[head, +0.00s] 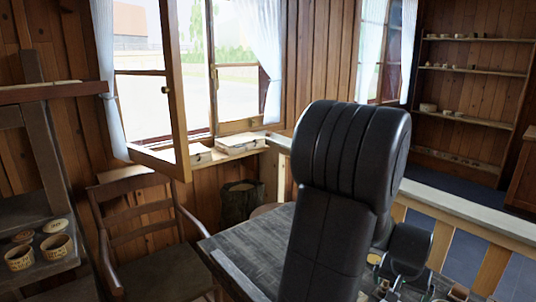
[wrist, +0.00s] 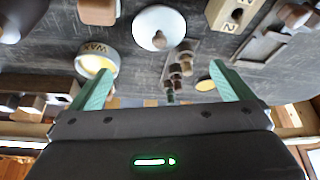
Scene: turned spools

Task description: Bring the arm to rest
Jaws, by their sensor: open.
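My gripper (wrist: 160,70) shows in the wrist view with its two green fingers spread wide apart. Nothing is seen held between them. Beyond the fingers lies a dark grey tabletop (wrist: 130,40) with small turned wooden pieces (wrist: 182,62) in a row on a flat strip. In the head view my black arm rises in front of the same grey table (head: 262,242) and hides much of it.
In the wrist view, a tin marked WAX (wrist: 97,60), a white round piece (wrist: 158,27) and a numbered wooden block (wrist: 236,14) stand on the table. A wooden chair (head: 145,235) stands left of the table. A pale railing (head: 450,208) runs behind.

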